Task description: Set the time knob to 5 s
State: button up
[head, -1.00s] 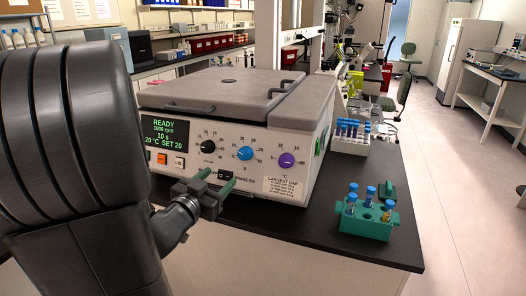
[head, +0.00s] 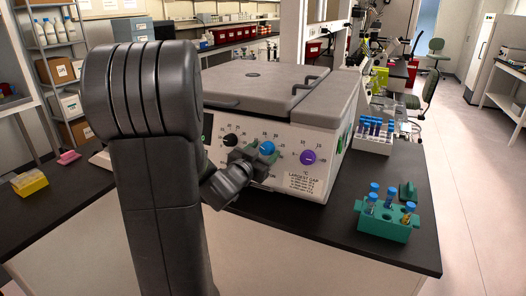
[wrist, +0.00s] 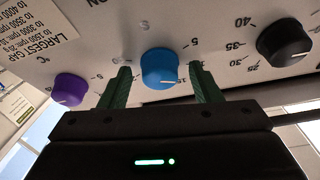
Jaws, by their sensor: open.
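The blue knob (head: 267,148) is the middle one of three on the front panel of the beige machine (head: 325,152). In the wrist view the blue knob (wrist: 160,68) shows a white pointer line on its lower right side, with numbers printed around it. My gripper (wrist: 160,88) is open, with one green finger on each side of the blue knob. A gap shows between each finger and the knob. In the head view my gripper (head: 264,155) is at the panel, partly covering the knob's scale. The display is mostly hidden behind my arm.
A black knob (head: 231,141) and a purple knob (head: 308,157) flank the blue one; both also show in the wrist view. A green rack with blue-capped tubes (head: 384,229) stands on the dark bench at the right. A white tube rack (head: 374,144) stands behind it.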

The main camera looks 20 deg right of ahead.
jog(key=c, duration=1)
jog(key=shift+d+n, duration=0.1)
jog(key=shift+n, duration=0.5)
jog(key=n+t, duration=0.1)
jog(key=n, duration=0.1)
jog(key=n+y, duration=0.1)
jog(key=n, duration=0.1)
jog(key=shift+s+n+t, duration=0.1)
jog(key=shift+n+t, duration=0.3)
jog(key=n+y, duration=0.1)
jog(key=n, duration=0.1)
jog(key=n+y, duration=0.1)
jog(key=n, duration=0.2)
jog(key=shift+d+t+b, duration=0.1)
jog(key=shift+t+b, duration=0.2)
jog(key=shift+t, duration=0.1)
jog(key=shift+n, duration=0.3)
jog(key=o, duration=1)
